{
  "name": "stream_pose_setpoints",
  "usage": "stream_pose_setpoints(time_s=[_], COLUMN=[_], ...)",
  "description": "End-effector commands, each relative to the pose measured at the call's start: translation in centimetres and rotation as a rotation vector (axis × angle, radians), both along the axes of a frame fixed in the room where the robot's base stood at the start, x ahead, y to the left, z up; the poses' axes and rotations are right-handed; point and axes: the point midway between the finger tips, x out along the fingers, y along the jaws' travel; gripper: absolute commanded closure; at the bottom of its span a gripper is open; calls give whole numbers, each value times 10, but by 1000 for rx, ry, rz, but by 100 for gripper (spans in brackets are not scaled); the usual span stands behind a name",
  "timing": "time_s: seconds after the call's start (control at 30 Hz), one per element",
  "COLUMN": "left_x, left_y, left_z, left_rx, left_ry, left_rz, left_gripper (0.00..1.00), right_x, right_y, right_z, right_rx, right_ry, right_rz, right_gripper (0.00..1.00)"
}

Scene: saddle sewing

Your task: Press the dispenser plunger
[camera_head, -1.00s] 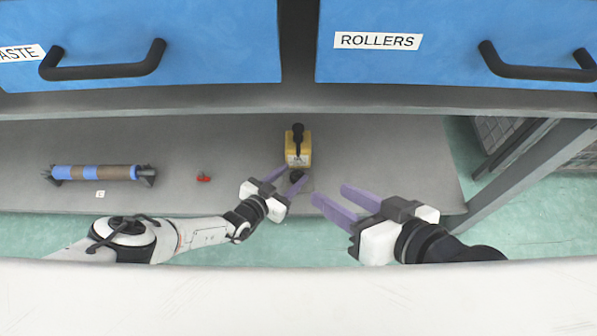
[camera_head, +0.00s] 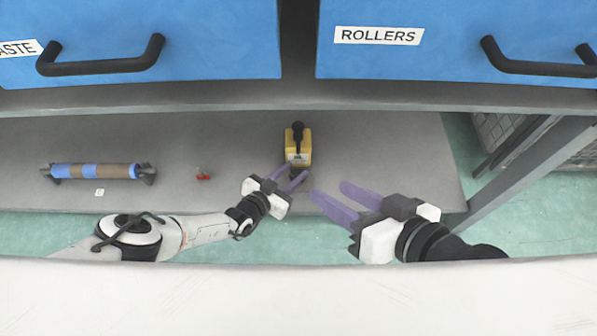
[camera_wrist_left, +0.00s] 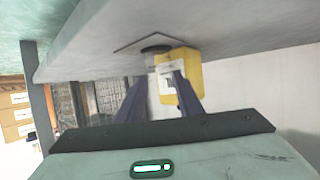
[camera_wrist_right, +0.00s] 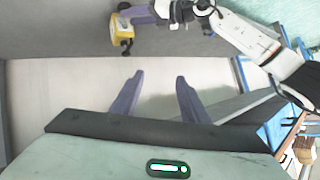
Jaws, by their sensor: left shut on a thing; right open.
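The dispenser (camera_head: 297,147) is a yellow block with a black plunger (camera_head: 298,129) on top. It stands upright on the grey shelf and also shows in the left wrist view (camera_wrist_left: 189,75) and the right wrist view (camera_wrist_right: 121,32). My right gripper (camera_head: 329,190) is open and empty, right of the left one and in front of the dispenser. Nothing shows between its fingers in the right wrist view (camera_wrist_right: 160,76).
Blue drawers with black handles overhang the grey shelf (camera_head: 390,160); one is labelled ROLLERS (camera_head: 378,36). The shelf right of the dispenser is clear.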

Motion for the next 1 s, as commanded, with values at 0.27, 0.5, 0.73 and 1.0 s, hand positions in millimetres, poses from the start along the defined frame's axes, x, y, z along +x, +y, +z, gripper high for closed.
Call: stream_pose_setpoints(time_s=[0.27, 0.5, 0.73, 1.0], left_x=[0, 0, 0, 0], left_y=[1, 1, 1, 1], left_z=[-1, -1, -1, -1], left_rx=[1, 2, 2, 3], left_ry=[1, 1, 1, 2], left_rz=[1, 1, 1, 1], left_gripper=[85, 85, 85, 85], right_x=[0, 1, 40, 82], right_y=[0, 1, -8, 35], right_z=[0, 1, 6, -18], right_rx=[0, 1, -24, -156], right_ry=[0, -3, -37, 31], right_rz=[0, 0, -60, -68], right_gripper=[59, 71, 100, 100])
